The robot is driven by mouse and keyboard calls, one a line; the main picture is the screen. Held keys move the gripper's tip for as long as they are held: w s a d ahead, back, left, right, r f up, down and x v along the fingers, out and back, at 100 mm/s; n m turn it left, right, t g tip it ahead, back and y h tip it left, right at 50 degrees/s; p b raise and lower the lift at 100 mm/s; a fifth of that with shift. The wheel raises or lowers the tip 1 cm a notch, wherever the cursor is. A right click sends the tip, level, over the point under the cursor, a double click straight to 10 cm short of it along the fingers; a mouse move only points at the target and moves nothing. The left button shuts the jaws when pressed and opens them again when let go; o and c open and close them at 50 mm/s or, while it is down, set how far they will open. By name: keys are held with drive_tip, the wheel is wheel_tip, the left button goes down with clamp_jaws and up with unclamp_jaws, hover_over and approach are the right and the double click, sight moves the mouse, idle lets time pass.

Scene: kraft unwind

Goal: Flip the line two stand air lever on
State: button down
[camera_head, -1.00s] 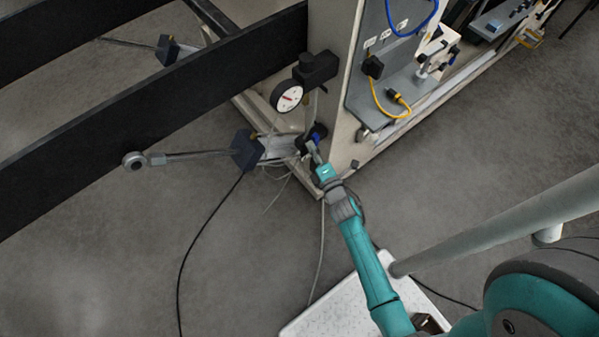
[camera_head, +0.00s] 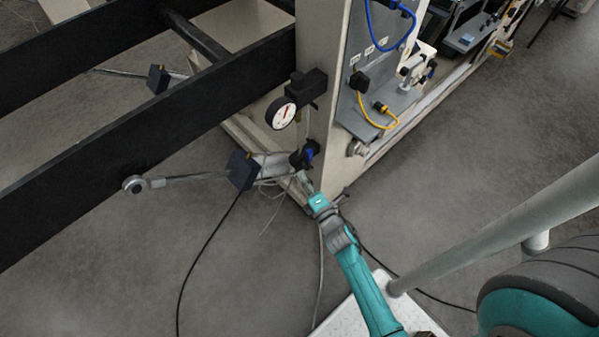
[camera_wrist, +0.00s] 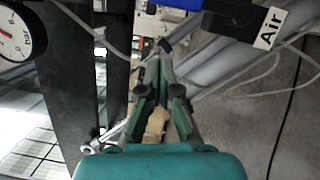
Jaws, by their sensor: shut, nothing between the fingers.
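The air valve (camera_head: 298,161) is a small black body low on the corner of the cream machine frame. Its blue lever (camera_head: 310,150) shows beside it. In the wrist view the blue lever (camera_wrist: 180,4) is cut by the top edge, next to a black part with a white "Air" label (camera_wrist: 269,28). My gripper (camera_head: 301,178) is just below the valve in the head view and looks apart from the lever. In the wrist view my gripper (camera_wrist: 160,57) is shut, its fingertips together and empty, below the lever.
A round pressure gauge (camera_head: 281,113) sits above the valve, its needle pointing upward. A dark box (camera_head: 242,171) with a rod stands left, near loose pale hoses. Long black beams (camera_head: 130,130) run to the left. Open floor lies right of the frame.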

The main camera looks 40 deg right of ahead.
drive_tip(key=v, duration=0.7)
drive_tip(key=shift+r, duration=0.2)
drive_tip(key=s+a+r+m+g+y, duration=0.1)
drive_tip(key=s+a+r+m, duration=0.2)
drive_tip(key=s+a+m, duration=0.35)
drive_tip(key=s+a+r+m, duration=0.3)
drive_tip(key=s+r, duration=0.1)
drive_tip(key=s, duration=0.5)
drive_tip(key=s+a+r+m+g+y, duration=0.2)
drive_tip(key=s+a+r+m, duration=0.1)
drive_tip(key=s+r+m, duration=0.5)
wheel_tip(320, 180, up, 4)
drive_tip(key=s, duration=0.2)
drive_tip(key=shift+s+a+f+y, duration=0.2)
drive_tip(key=shift+s+a+y, duration=0.15)
drive_tip(key=shift+y, duration=0.05)
